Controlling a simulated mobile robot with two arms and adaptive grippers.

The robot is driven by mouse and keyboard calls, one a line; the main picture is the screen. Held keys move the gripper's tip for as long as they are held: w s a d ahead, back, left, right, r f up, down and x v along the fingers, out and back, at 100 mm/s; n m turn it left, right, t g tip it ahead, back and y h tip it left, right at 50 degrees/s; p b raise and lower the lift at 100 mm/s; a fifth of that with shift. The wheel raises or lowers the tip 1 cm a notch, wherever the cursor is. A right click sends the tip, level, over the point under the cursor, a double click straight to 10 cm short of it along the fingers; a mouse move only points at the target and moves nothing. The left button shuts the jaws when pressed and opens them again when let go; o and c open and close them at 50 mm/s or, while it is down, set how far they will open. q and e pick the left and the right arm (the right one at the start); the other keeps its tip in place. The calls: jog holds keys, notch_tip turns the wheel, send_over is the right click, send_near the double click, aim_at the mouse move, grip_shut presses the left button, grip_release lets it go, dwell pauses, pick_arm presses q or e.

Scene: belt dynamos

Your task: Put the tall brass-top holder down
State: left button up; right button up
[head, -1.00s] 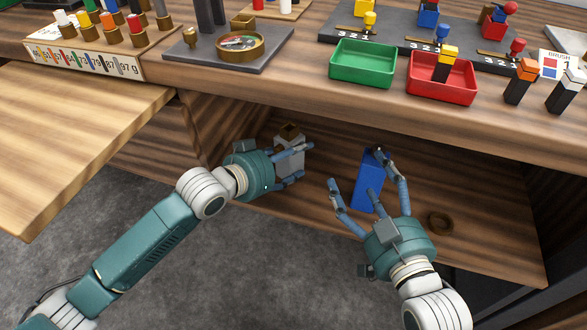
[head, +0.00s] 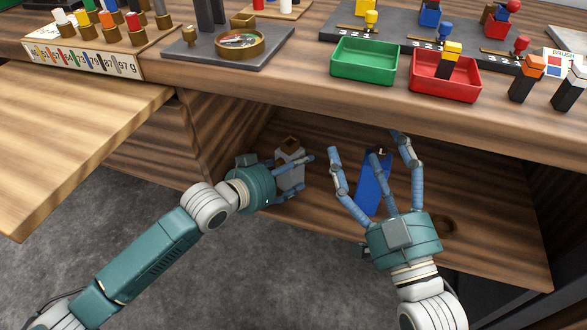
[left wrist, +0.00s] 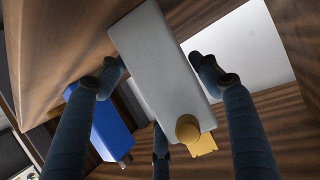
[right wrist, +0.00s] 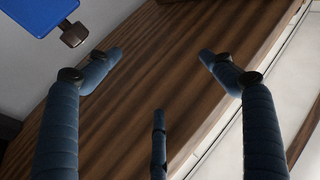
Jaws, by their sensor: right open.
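My right gripper (head: 366,142) is open and empty in front of a blue block.
The blue block (head: 373,190) stands in the compartment (head: 320,205), right of the holder; it also shows in the right wrist view (right wrist: 35,15). Green (head: 363,64) and red (head: 430,88) trays stand on the bench above.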

pick_arm(q)
jog(key=shift+o, duration=0.9)
jog(key=shift+r, duration=0.15)
jog(key=s+a+r+n+t+p, duration=0.1)
jog(key=s+a+r+p, duration=0.1)
jog(key=s, duration=0.4)
jog(key=s+a+r+p, duration=0.2)
jog(key=s+a+r, duration=0.1)
jog(key=s, duration=0.3)
jog(key=s+a+f+n+y, duration=0.4)
jog(key=s+a+y, duration=0.2)
jog(key=a, duration=0.4)
jog(key=shift+n, duration=0.3)
pick_arm(e)
jog(key=s+d+f+g+h, duration=0.1)
jog(key=f+g, duration=0.3)
jog(key=f, duration=0.5)
jog(key=s+d+f+g+h, duration=0.2)
jog(key=f+g, duration=0.3)
jog(key=f, duration=0.4)
jog(key=shift+s+d+f, duration=0.25)
jog(key=shift+s, duration=0.35)
pick_arm(q)
jog(key=shift+s+f, duration=0.1)
